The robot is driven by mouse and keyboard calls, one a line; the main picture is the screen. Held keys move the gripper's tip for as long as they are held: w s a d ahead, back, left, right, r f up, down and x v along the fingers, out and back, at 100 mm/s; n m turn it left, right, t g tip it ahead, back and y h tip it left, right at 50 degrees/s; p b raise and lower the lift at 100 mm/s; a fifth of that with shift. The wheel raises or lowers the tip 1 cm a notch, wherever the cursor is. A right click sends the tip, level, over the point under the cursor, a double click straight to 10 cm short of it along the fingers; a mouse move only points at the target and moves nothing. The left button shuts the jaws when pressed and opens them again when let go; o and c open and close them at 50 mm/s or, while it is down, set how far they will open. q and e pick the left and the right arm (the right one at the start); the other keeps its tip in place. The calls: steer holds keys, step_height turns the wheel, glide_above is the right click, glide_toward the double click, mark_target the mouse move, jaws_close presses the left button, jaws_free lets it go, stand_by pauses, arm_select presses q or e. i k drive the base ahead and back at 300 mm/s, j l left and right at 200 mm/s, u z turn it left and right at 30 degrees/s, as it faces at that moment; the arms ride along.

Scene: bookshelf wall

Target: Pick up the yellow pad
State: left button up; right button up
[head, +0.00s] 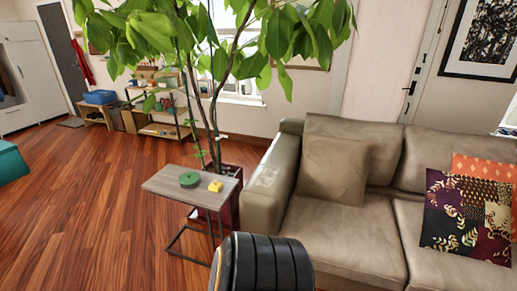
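A small yellow block-like thing, the yellow pad (215,186), lies on the top of a small side table (163,186) with a grey wooden top and a thin dark metal frame. It is near the table's right end, just right of a round green object (189,180). Neither of my grippers shows in the head view, so nothing is seen touching the pad.
A beige sofa (345,235) with cushions stands right of the table. A tall plant in a dark red pot (228,208) stands close behind the table. A dark ribbed cylinder shows at the bottom edge. Wooden floor (90,225) is clear at the left.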

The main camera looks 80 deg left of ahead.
mark_target(215, 186)
steer(key=u, duration=3.2)
steer(key=i+j+z, duration=0.2)
steer(key=z, duration=0.2)
steer(key=i+j+z, duration=0.15)
steer(key=j+z, duration=0.25)
steer(key=i+j+z, duration=0.1)
steer(key=z, duration=0.3)
steer(key=i+j+z, duration=0.2)
steer(key=j, duration=1.2)
steer(key=i+j+z, duration=0.15)
steer(key=j, duration=1.25)
steer(key=i+j+z, duration=0.2)
steer(key=j, duration=1.2)
steer(key=k, duration=0.1)
